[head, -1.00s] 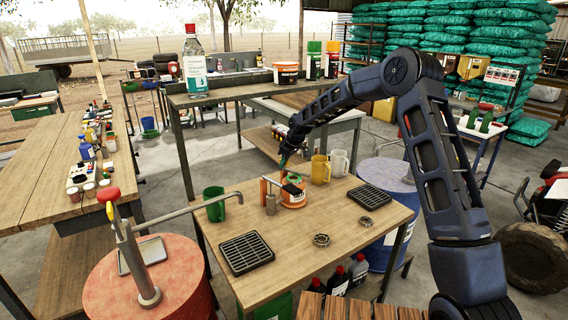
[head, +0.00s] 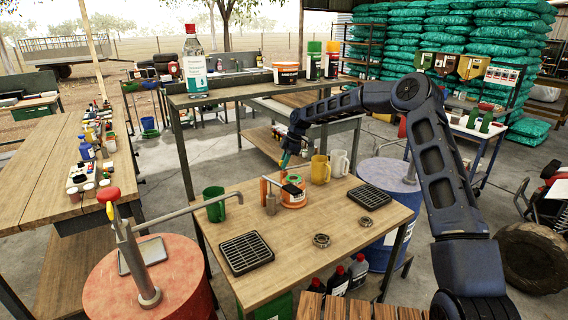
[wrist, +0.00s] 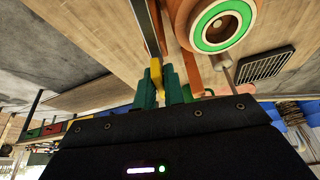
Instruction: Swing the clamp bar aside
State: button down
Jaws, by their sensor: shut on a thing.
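An orange round fixture (head: 293,200) with a green ring on top stands on the middle wooden table in the head view; it also shows close up in the wrist view (wrist: 190,25). The clamp bar (wrist: 155,66) is a thin bar with a yellow end, seen beside the fixture in the wrist view. My gripper (head: 284,163) reaches down at the fixture from behind. Its teal fingers (wrist: 166,85) are shut on the bar's yellow end. In the head view, the exact grip is too small to make out.
A green mug (head: 214,204), a yellow mug (head: 320,170) and a white mug (head: 339,163) are nearby. Black grates (head: 246,253) and two metal rings (head: 321,240) lie on the table. The table's front middle is mostly clear.

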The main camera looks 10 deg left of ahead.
jog(key=shift+n+h, duration=0.3)
jog(key=shift+n, duration=0.8)
jog(key=shift+g, duration=0.3)
jog(key=c, duration=1.5)
grip_release()
jog(key=shift+r, duration=0.1)
jog(key=shift+w+d+r, duration=0.15)
jog(key=shift+w+r, duration=0.05)
jog(key=shift+r, duration=0.15)
jog(key=v, duration=0.4)
jog(key=shift+r, duration=0.15)
jog(key=w+d, duration=0.8)
jog(key=shift+w+d, duration=0.2)
jog(key=shift+w, duration=0.1)
